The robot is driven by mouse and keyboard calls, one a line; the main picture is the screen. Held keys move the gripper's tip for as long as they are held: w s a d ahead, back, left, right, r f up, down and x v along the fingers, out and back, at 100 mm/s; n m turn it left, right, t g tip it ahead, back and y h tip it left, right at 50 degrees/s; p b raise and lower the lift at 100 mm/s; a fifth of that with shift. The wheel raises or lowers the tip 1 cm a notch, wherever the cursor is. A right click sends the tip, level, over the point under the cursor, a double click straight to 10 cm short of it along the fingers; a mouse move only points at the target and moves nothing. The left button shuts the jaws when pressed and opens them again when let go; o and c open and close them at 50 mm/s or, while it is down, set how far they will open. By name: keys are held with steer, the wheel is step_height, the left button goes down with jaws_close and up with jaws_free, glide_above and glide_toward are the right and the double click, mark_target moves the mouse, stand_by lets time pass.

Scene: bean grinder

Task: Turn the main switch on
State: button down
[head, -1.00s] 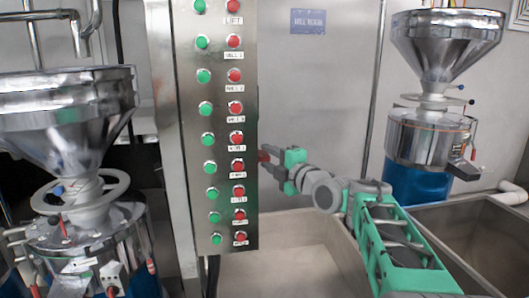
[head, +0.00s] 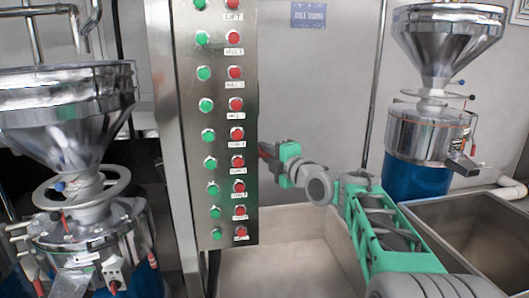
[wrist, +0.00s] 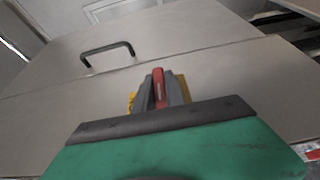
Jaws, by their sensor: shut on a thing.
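The red handle of the main switch (wrist: 158,82) shows in the wrist view between the grey fingers of my gripper (wrist: 160,92), with yellow parts of the switch (wrist: 183,86) around it. My gripper is shut on this handle. In the head view, my gripper (head: 266,158) is at the right side of the tall metal control panel (head: 170,120), level with its middle. A bit of red shows there beside the panel's edge. The fingertips and most of the switch are hidden behind the panel in the head view.
The panel front carries columns of green buttons (head: 206,105) and red buttons (head: 236,104). Steel grinders stand at left (head: 75,120) and right (head: 440,40). A metal basin (head: 480,235) lies at the lower right. The wrist view shows a black handle (wrist: 108,48) on a flat surface.

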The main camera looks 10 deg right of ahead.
stand_by(0.5)
steer(key=g+p, duration=0.1)
steer(key=m+g+h+p, duration=0.1)
steer(key=g, duration=0.1)
steer(key=shift+r+p, duration=0.4)
steer(key=g+p, duration=0.1)
steer(key=p, duration=0.1)
steer(key=m+g+p, duration=0.1)
steer(key=p, duration=0.1)
steer(key=shift+w+r+g+h+p, duration=0.1)
steer(key=shift+r+g+h+p, duration=0.15)
steer(key=shift+g+h+p, duration=0.1)
steer(key=g+p, duration=0.2)
steer(key=p, duration=0.1)
steer(key=shift+m+p, duration=0.3)
steer(key=shift+f+g+p, duration=0.3)
steer(key=shift+f+g, duration=0.1)
steer(key=shift+g, duration=0.05)
steer(key=shift+w+a+r+m+g, duration=0.15)
steer(key=shift+r+m+g, duration=0.15)
steer(key=shift+g, duration=0.6)
steer(key=shift+f+g+h, duration=0.2)
steer(key=shift+g+h, duration=0.05)
steer(key=shift+g, duration=0.05)
steer(key=c, duration=1.4)
jaws_free()
steer(key=shift+d+f, duration=0.15)
steer(key=shift+d, duration=0.05)
